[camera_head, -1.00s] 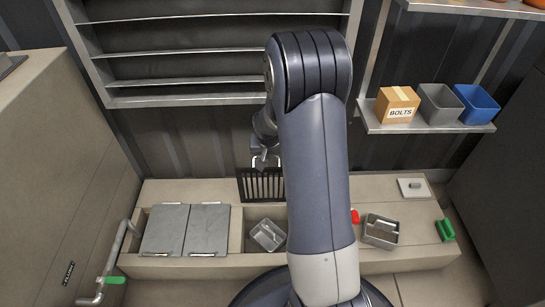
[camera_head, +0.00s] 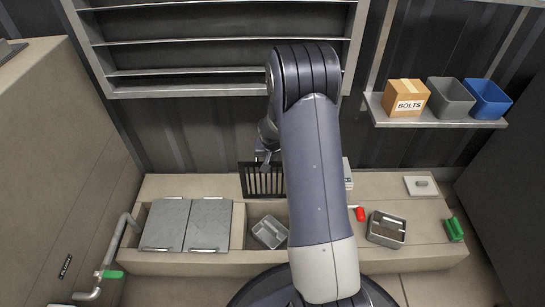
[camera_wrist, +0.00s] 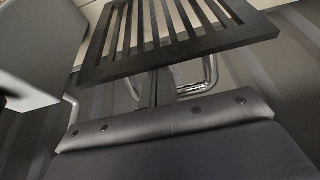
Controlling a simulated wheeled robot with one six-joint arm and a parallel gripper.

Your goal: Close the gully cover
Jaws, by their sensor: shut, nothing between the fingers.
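The gully cover, a black slatted grate (camera_head: 262,181), stands raised on edge at the back of the open gully (camera_head: 256,213) in the bench. In the wrist view the grate (camera_wrist: 165,35) fills the upper part, with a bright metal handle (camera_wrist: 206,80) at its edge. My gripper (camera_head: 265,160) is small and partly hidden by my arm in the head view, close to the grate's top edge. It is shut with nothing held. Whether it touches the grate I cannot tell.
Two grey plates (camera_head: 187,224) cover the bench's left part. A grey divided tray (camera_head: 269,232) sits in the gully. To the right are a red object (camera_head: 360,214), a metal tray (camera_head: 386,229) and a green object (camera_head: 454,229). A shelf (camera_head: 433,119) holds a bolts box and bins.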

